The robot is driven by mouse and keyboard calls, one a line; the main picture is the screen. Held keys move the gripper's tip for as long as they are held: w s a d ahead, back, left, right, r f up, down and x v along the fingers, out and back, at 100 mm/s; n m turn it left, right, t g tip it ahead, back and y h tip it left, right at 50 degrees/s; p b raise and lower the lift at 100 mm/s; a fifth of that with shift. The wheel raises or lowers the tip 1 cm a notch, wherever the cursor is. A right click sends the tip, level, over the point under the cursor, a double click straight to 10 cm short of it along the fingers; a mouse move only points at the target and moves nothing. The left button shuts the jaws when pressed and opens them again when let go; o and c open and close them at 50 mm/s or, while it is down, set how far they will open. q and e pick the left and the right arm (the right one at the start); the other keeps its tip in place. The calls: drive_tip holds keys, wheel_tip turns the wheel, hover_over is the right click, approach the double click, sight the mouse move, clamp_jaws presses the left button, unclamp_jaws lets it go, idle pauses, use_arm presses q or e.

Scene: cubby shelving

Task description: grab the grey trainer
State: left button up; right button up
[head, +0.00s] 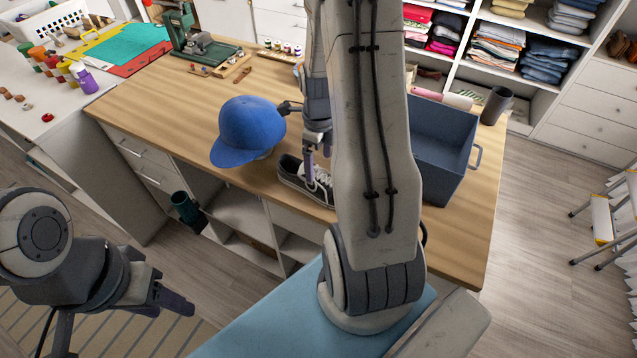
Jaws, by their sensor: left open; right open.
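The grey trainer (294,178), dark with a white sole and white laces, sits near the front edge of the wooden worktop. My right gripper (316,167) is open, with its fingers pointing down at the trainer's laces and opening. One finger overlaps the shoe in the picture; I cannot tell whether it touches. My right arm hides part of the area to the shoe's right. My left gripper (172,303) is open and empty, low at the left, away from the worktop.
A blue cap (249,128) stands close left of the trainer. A dark blue bin (441,150) is to the right, partly behind my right arm. A green machine (196,45) stands at the back of the worktop (160,105). Free surface lies left of the cap.

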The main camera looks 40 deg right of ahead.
sight(318, 177)
drive_tip(key=shift+f, duration=0.8)
wheel_tip(318, 177, down, 5)
drive_tip(key=shift+s+a+r+p, duration=0.1)
drive_tip(key=shift+a+r+p, duration=0.1)
drive_tip(key=shift+p, duration=0.65)
drive_tip(key=shift+f, duration=0.3)
drive_tip(key=c, duration=1.5)
drive_tip(key=shift+d, duration=0.1)
clamp_jaws()
drive_tip(key=shift+r, duration=0.15)
